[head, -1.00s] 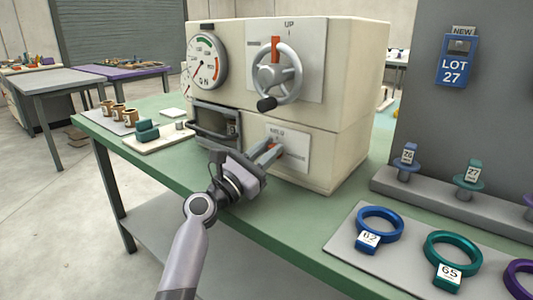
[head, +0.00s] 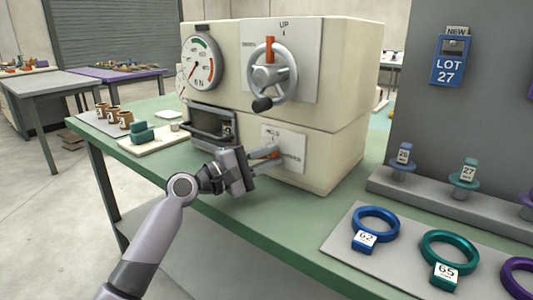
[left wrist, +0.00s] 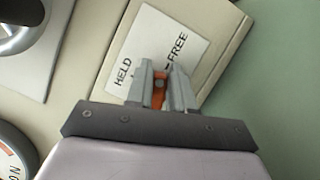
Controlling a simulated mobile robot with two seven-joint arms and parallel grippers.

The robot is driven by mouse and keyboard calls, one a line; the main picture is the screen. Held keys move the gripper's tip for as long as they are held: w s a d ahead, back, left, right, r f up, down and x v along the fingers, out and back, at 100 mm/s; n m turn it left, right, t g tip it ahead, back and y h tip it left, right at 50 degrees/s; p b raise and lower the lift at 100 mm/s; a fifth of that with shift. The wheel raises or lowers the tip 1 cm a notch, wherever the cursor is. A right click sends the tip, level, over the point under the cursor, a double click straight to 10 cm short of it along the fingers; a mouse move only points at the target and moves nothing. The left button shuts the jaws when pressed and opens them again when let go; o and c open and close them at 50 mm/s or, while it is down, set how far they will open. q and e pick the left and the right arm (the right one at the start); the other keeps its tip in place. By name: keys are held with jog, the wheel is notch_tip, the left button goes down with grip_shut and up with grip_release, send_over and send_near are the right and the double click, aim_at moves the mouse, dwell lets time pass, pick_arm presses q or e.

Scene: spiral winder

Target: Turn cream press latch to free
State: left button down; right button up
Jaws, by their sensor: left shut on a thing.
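The cream press (head: 330,140) stands on the green bench. Its white latch plate (head: 297,139), low on the front, carries the words HELD and FREE, which read clearly in the left wrist view (left wrist: 150,28). The orange latch (left wrist: 159,90) shows between my left gripper's fingers (left wrist: 160,82), which are shut on it. In the head view my left gripper (head: 268,158) reaches the plate from the front left and hides most of the latch. The latch's exact angle between the two words is hard to tell. My right gripper is not in view.
Above are a grey handwheel (head: 287,75) with a black knob and a round dial (head: 201,63). An open-fronted bay (head: 212,124) lies left of the plate. Blue (head: 377,224) and teal (head: 449,250) rings lie on a grey board at right. Bench front is clear between them.

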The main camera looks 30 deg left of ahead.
pick_arm(q)
jog(key=shift+f+m+g+p, duration=0.15)
jog(key=shift+m+g+p, duration=0.45)
jog(key=shift+m, duration=1.1)
jog(key=c, duration=1.1)
grip_release()
jog(key=shift+f, duration=0.1)
jog(key=shift+v, duration=3.5)
jog(key=shift+s, duration=0.1)
